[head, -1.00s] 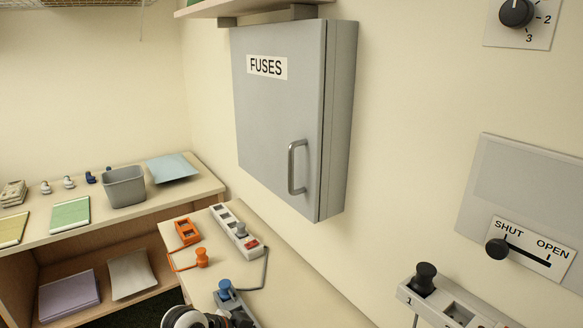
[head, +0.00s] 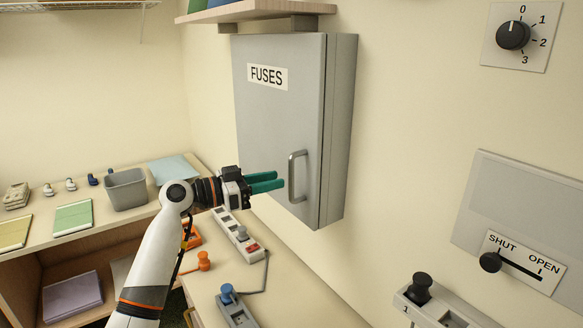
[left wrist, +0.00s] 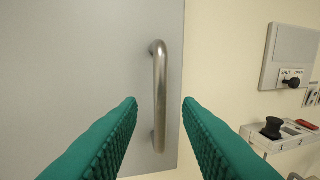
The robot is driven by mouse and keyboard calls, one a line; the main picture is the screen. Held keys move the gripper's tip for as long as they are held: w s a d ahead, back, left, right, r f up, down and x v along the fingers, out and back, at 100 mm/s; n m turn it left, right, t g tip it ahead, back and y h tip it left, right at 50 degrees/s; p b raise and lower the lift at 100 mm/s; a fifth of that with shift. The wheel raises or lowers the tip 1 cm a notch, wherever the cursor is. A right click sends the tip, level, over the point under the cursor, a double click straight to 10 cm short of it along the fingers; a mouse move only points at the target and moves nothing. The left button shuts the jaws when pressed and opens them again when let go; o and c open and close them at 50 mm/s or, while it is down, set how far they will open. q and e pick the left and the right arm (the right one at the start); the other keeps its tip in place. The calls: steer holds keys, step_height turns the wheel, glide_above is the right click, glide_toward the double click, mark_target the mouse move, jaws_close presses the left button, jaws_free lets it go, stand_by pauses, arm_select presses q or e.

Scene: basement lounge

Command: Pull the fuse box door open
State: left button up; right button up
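The grey fuse box (head: 342,130) hangs on the wall. Its door (head: 262,120), labelled FUSES, is shut. A vertical metal bar handle (head: 292,178) sits at the door's lower right; it also shows in the left wrist view (left wrist: 160,90). My left gripper (head: 282,182) is just left of the handle in the head view, with green fingers. In the left wrist view its fingers (left wrist: 160,103) are spread, with the handle between their lines and apart from both. Nothing is held. My right gripper is not in view.
A shelf (head: 262,10) is right above the box. Below are a bench with a power strip (head: 238,236) and orange plug (head: 204,260), and a left shelf with a grey bin (head: 126,188). A dial (head: 513,36) and slider panel (head: 520,262) are on the right wall.

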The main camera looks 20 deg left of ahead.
mark_target(292, 197)
arm_select(q)
steer(key=p+x, duration=0.2)
steer(key=x, duration=0.3)
steer(key=shift+w+d, duration=0.2)
steer(key=shift+d, duration=0.1)
jaws_close()
